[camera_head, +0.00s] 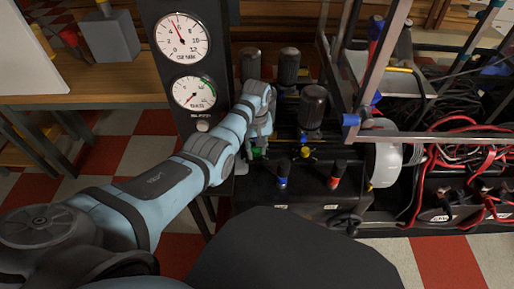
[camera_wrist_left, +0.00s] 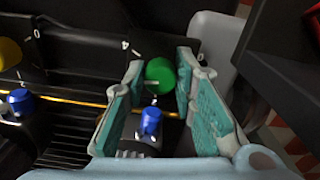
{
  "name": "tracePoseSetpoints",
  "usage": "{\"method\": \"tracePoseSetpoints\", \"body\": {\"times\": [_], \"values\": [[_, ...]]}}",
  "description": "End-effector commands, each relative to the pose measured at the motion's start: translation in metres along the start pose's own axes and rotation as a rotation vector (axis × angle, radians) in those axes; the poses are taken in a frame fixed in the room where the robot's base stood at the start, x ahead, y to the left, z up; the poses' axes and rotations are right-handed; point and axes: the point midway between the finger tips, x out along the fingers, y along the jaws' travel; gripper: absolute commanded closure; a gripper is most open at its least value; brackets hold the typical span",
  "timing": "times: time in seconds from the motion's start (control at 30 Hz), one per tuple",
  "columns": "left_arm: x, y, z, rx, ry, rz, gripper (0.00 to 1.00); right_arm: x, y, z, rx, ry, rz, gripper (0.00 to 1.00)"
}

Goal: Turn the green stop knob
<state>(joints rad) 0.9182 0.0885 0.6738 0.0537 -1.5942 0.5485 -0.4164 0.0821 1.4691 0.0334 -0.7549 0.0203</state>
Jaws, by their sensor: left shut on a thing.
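The green stop knob (camera_wrist_left: 160,76) is round and sits on the black panel, between my left gripper's fingertips in the left wrist view. In the head view only a bit of the green knob (camera_head: 258,152) shows under the gripper. My left gripper (camera_head: 256,141) comes down on it from above, and its teal-padded fingers (camera_wrist_left: 161,72) are closed on the knob's two sides. White dial marks show on the panel beside the knob in the wrist view. My right gripper is in neither view.
A yellow knob (camera_head: 305,153), a blue-topped knob (camera_head: 283,172) and a red-topped one (camera_head: 336,174) stand close by on the panel. Dark cylinders (camera_head: 313,104) rise behind. A gauge column (camera_head: 203,123) stands left. Metal frame bars and red cables (camera_head: 458,155) crowd the right.

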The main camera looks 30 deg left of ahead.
Motion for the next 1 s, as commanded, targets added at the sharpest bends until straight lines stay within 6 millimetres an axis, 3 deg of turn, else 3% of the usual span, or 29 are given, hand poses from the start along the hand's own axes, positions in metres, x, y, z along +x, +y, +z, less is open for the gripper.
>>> {"method": "tracePoseSetpoints", "body": {"times": [0.3, 0.57, 0.6, 0.7, 1.0], "values": [[-0.003, 0.002, 0.000, -0.334, 0.000, 0.001, 1.00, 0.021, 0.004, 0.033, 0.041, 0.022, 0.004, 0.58], [0.000, 0.003, 0.000, -0.357, 0.000, 0.002, 1.00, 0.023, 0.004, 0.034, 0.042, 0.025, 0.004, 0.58], [0.000, 0.003, 0.000, -0.357, 0.000, 0.002, 0.72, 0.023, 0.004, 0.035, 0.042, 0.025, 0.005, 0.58], [0.000, 0.002, 0.000, -0.357, 0.000, 0.002, 0.56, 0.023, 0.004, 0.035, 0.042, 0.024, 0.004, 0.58], [-0.001, 0.002, -0.001, -0.357, 0.001, 0.001, 0.56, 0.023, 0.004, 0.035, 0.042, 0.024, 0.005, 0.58]]}}
